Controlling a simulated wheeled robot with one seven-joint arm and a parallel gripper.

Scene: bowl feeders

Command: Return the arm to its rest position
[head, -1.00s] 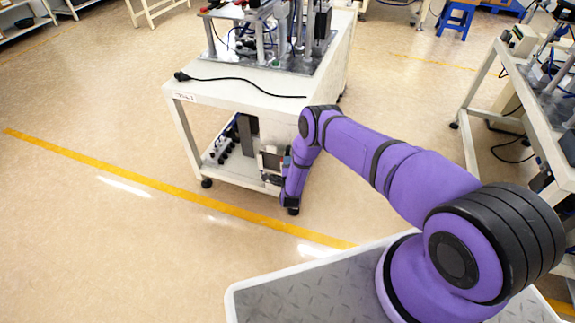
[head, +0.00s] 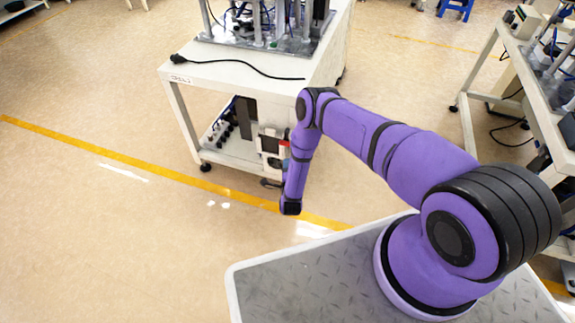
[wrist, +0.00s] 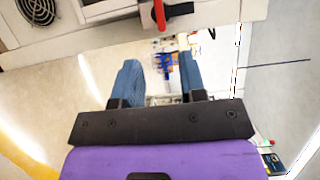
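My purple arm (head: 375,145) reaches from the base toward the white workbench, bent at the elbow, with its last part hanging down beside the bench's near right leg. In the wrist view, my gripper (wrist: 158,82) has two blue fingers standing well apart. Nothing is held between them; floor and distant objects show through the gap. In the head view the fingers are mostly hidden behind my own arm and are too small to make out.
The white workbench (head: 240,75) stands just beyond my arm, with a black cable (head: 235,62) on top. A panel with a fan grille (wrist: 38,10) and red switch (wrist: 160,15) is close ahead of the fingers. Another bench (head: 510,70) stands at right. Open floor (head: 90,230) lies left.

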